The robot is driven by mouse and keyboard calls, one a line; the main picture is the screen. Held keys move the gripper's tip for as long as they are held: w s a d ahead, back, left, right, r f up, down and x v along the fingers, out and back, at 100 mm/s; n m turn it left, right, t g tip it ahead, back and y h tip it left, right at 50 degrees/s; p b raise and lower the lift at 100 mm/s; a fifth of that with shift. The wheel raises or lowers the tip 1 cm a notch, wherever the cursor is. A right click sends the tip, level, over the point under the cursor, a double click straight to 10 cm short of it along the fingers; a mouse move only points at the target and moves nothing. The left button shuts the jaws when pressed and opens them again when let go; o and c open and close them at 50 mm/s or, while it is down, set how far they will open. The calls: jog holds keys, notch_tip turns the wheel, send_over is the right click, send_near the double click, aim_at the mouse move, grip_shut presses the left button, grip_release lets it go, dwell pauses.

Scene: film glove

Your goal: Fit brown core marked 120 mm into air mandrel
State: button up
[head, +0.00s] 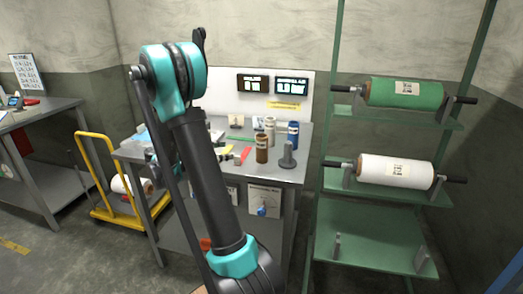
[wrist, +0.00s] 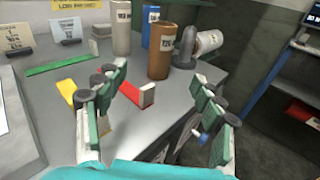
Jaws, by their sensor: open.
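The brown core (head: 262,148) stands upright near the front right of the grey workbench. In the wrist view the brown core (wrist: 160,52) has a label whose figures I cannot read surely. The grey air mandrel (head: 288,154) is a post on a round base, just right of the core in the head view. The mandrel (wrist: 187,46) also shows behind the brown core in the wrist view; no core is on it. My gripper (wrist: 162,88) is open and empty, its fingers spread apart, with the core beyond the fingertips. My arm hides most of it in the head view.
A blue core (head: 293,134) and white cores (head: 270,128) stand behind the brown one. Red (wrist: 120,92), yellow (wrist: 75,88) and green (wrist: 62,65) strips lie on the bench. A green rack (head: 330,190) with rolls stands right; a yellow trolley (head: 98,170) stands left.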

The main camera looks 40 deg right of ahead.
aim_at(262, 149)
jog(key=s+d+r+g+h, duration=0.1)
jog(key=s+d, duration=0.1)
jog(key=d, duration=1.4)
jog(key=shift+s+d+n, duration=0.25)
jog(key=shift+d+n, duration=0.05)
jog(key=shift+d, duration=0.1)
jog(key=shift+c, duration=0.2)
jog(key=c, duration=1.2)
